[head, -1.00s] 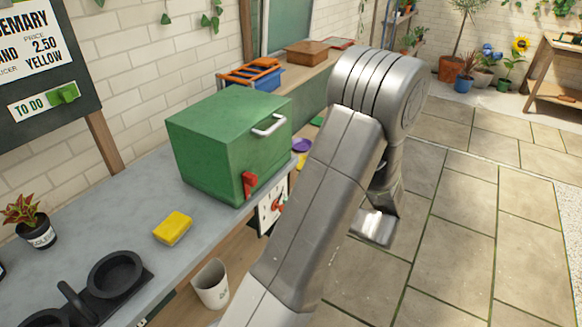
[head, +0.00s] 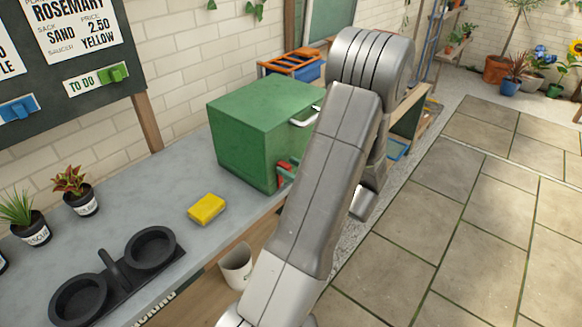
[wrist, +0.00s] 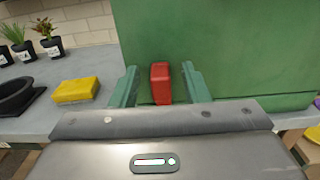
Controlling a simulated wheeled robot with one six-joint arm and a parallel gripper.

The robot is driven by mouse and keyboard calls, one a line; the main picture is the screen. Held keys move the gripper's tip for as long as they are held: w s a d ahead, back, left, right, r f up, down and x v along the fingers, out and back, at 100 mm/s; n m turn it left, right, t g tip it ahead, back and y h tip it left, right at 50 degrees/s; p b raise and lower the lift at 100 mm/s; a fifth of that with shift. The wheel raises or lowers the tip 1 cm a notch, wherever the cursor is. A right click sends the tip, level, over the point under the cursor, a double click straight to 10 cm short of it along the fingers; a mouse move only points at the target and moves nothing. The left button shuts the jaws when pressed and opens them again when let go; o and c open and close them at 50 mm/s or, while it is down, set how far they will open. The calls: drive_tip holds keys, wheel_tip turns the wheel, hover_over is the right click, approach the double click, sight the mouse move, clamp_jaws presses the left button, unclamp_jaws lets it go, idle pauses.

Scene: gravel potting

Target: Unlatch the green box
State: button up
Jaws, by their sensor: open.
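The green box (head: 240,140) stands on the grey counter, with a white handle (head: 304,118) on its front. Its red latch (head: 284,165) sits low on the front face and also shows in the wrist view (wrist: 161,86), upright. My gripper (wrist: 159,71) is open, with one green finger on each side of the latch. I cannot tell whether either finger touches it. In the head view my arm hides part of the box's front and most of the gripper.
A yellow sponge (head: 207,208) lies on the counter (head: 130,205) left of the box. A black two-ring holder (head: 112,268) and small potted plants (head: 75,190) stand farther left. A white cup (head: 236,265) is below the counter edge. Paved floor at right is clear.

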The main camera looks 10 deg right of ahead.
drive_tip(key=shift+w+a, duration=0.1)
drive_tip(key=shift+c, duration=0.4)
clamp_jaws()
